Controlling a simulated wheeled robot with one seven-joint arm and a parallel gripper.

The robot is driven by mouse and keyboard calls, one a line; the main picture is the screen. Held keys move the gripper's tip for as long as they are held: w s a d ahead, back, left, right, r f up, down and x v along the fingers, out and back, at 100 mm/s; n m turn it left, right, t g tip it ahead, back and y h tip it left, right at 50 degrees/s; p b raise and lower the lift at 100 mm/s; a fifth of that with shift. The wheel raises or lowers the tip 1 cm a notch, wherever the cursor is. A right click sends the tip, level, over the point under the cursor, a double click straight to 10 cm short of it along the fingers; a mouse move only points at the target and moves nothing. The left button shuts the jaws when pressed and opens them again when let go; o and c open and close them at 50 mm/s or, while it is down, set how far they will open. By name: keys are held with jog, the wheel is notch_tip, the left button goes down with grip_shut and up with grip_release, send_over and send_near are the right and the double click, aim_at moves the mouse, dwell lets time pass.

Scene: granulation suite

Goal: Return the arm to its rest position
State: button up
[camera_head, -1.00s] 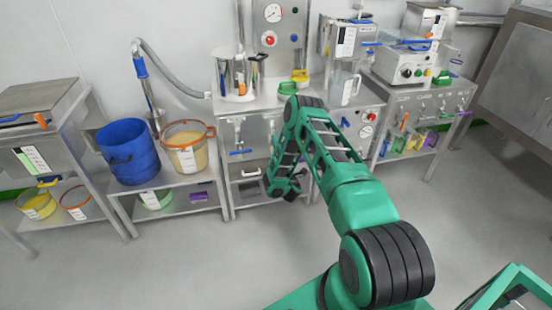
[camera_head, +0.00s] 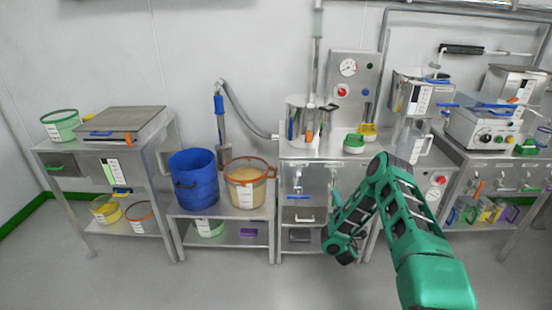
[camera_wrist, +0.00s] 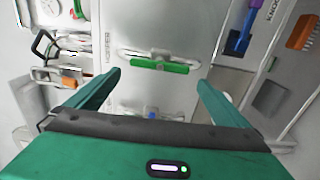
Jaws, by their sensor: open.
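My green arm (camera_head: 405,215) reaches from the lower right of the head view and bends down in front of the steel benches. In that view its hand end hangs low before the drawers, and the fingers are not clear. In the wrist view my gripper (camera_wrist: 155,95) is open, its two green fingers well apart with nothing between them. Beyond the fingers is a pale steel front with a green-marked handle (camera_wrist: 160,66); the gripper is apart from it.
A blue bucket (camera_head: 194,180) and a tub with an orange rim (camera_head: 247,185) stand on a low steel bench (camera_head: 222,211). A steel pot (camera_head: 300,122) and a green-lidded container (camera_head: 353,143) stand on the middle bench. Grey floor (camera_head: 140,282) in front is clear.

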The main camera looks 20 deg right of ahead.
jog(key=s+d+r+m+g+h, duration=0.4)
jog(key=d+r, duration=0.3)
jog(key=r, duration=0.4)
jog(key=s+d+r+m+g+h, duration=0.1)
jog(key=d+r+m+g, duration=0.45)
jog(key=r, duration=0.55)
jog(key=s+r+m+g+y, duration=0.1)
jog(key=s+r+m, duration=0.25)
jog(key=s, duration=0.35)
jog(key=s+r+m+g, duration=0.2)
jog(key=s+r+m, duration=0.1)
jog(key=s+r, duration=0.3)
jog(key=s+a+r+m+g+y, duration=0.1)
jog(key=s+a+y, duration=0.2)
jog(key=s+a, duration=0.4)
jog(key=s+a+r+m+g+y, duration=0.2)
jog(key=s+a, duration=0.5)
jog(key=s, duration=0.9)
jog(key=s+a+r+m+g+y, duration=0.1)
jog(key=s+a+m+g+y, duration=0.1)
jog(key=s+a+y, duration=0.2)
jog(key=s+a, duration=0.3)
jog(key=s, duration=0.4)
jog(key=shift+s+r, duration=0.2)
jog(key=shift+r, duration=0.1)
jog(key=shift+w+f, duration=0.25)
jog(key=shift+w, duration=0.4)
